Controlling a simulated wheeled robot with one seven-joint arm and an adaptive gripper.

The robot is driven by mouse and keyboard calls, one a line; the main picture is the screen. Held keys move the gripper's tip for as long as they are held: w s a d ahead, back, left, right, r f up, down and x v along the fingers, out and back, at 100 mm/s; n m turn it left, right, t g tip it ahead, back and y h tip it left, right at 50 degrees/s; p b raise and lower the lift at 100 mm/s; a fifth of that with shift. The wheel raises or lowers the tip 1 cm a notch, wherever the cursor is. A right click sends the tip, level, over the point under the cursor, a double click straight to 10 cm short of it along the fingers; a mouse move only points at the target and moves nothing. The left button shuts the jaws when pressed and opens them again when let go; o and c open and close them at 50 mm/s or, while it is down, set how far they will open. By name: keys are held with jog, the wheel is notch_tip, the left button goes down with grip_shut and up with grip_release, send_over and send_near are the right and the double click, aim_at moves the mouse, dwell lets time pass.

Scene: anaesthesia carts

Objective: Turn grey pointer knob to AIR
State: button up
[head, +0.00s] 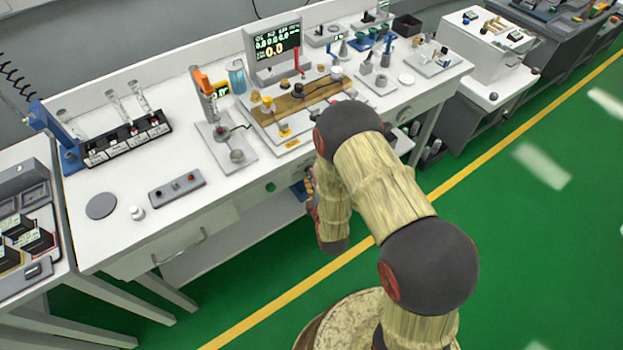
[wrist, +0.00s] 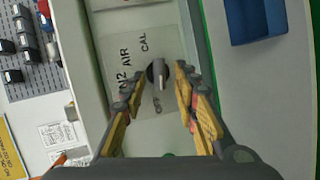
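The grey pointer knob (wrist: 160,76) shows in the wrist view on a pale panel with a dark round base. Its light pointer runs toward the bottom of the picture, near a small label that I cannot read clearly. The AIR label (wrist: 126,57) is up and left of the knob, between the N2 label (wrist: 125,82) and the CAL label (wrist: 144,44). My gripper (wrist: 161,77) is open, with one finger on each side of the knob and visible gaps. I cannot tell its depth to the knob. In the head view my arm hides the knob and most of the gripper.
A white bench (head: 140,185) with a monitor (head: 273,48) and instruments stands beyond my arm. In the wrist view a blue bin (wrist: 255,18) is at the upper right and a grey perforated board (wrist: 35,85) with dark parts is at the left. Green floor (head: 520,230) is clear at the right.

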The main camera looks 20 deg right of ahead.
jog(key=c, duration=0.3)
jog(key=c, duration=0.4)
grip_shut()
